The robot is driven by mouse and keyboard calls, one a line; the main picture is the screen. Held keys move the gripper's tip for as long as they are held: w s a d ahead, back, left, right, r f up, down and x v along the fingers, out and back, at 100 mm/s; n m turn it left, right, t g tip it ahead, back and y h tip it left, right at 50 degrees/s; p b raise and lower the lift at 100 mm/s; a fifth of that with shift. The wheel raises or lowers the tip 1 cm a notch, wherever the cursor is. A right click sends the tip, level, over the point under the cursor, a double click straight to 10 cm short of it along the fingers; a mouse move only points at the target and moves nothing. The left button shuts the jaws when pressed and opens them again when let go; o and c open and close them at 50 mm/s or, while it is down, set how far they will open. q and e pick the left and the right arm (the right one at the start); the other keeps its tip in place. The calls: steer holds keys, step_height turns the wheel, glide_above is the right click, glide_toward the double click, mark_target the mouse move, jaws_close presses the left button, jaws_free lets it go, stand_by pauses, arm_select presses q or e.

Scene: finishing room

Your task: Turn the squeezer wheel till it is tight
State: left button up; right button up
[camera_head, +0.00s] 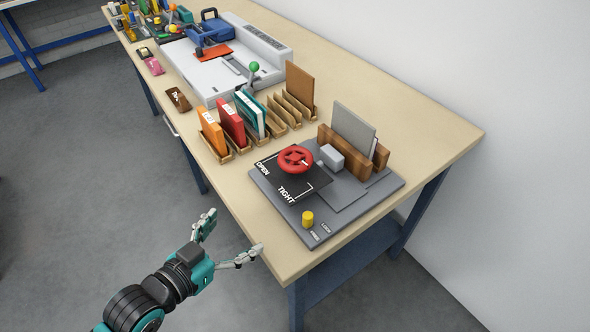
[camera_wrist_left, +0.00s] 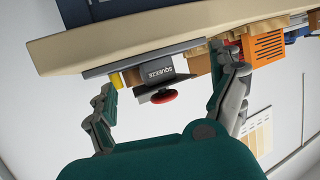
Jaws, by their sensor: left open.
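The red squeezer wheel (camera_head: 296,159) sits on a dark plate marked OPEN and TIGHT, on a grey base board (camera_head: 262,186) near the table's front end. A white mark on the wheel points toward the right. The wheel also shows in the left wrist view (camera_wrist_left: 164,97), beside a grey block lettered SQUEEZE (camera_wrist_left: 158,69). My left gripper (camera_head: 234,240) is open and empty, off the table's front edge, apart from the wheel and to its lower left. In the left wrist view its two fingers (camera_wrist_left: 171,103) frame the wheel from a distance. My right gripper is not in view.
A yellow knob (camera_head: 308,218) stands on the board's near corner. A grey panel (camera_head: 353,128) stands between wooden blocks (camera_head: 345,157) behind the wheel. Books in wooden racks (camera_head: 219,150) stand to the left. The table's right side (camera_head: 420,130) is bare.

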arm_select(q)
step_height(320, 180, up, 7)
steer(key=d+m+t+h, duration=0.1)
steer(key=t+h, duration=0.1)
steer(key=h, duration=0.2)
steer(key=p, duration=0.2)
glide_toward(306, 150)
steer(key=x, duration=0.4)
steer(key=f+x, duration=0.1)
steer(key=x, duration=0.2)
steer(key=shift+w+a, duration=0.15)
steer(key=shift+a, duration=0.05)
steer(key=c, duration=1.1)
steer(key=shift+c, duration=0.2)
steer(key=o, duration=1.1)
steer(key=shift+o, duration=0.2)
